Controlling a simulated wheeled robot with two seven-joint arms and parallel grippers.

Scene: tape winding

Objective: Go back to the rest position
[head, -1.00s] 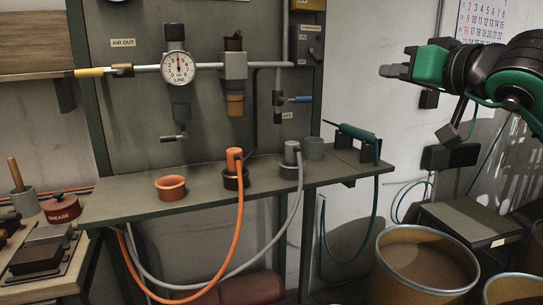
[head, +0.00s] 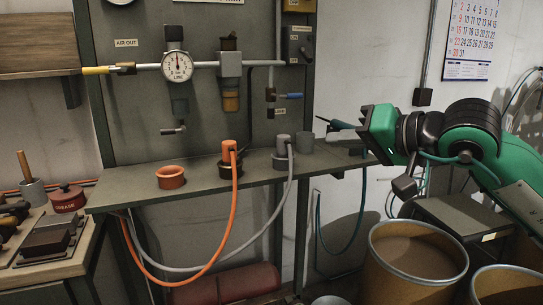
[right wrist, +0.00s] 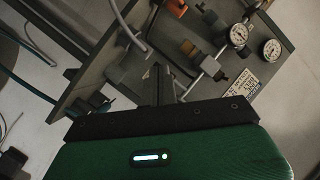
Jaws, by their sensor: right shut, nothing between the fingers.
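My right gripper (head: 364,118), green with dark fingers, is at the right of the head view. It is shut with nothing between its fingers. It stands in front of the right end of the grey bench (head: 130,193) and hides part of the teal tool (head: 340,125) there; I cannot tell the gap between them. In the right wrist view the closed fingers (right wrist: 158,82) point toward the bench and panel. My left gripper is not in view.
An orange hose plug (head: 229,150) and a grey hose plug (head: 282,146) stand on the bench beside an orange ring (head: 171,177). A pressure gauge (head: 177,66) is on the panel behind. Open drums (head: 415,280) stand below my right arm.

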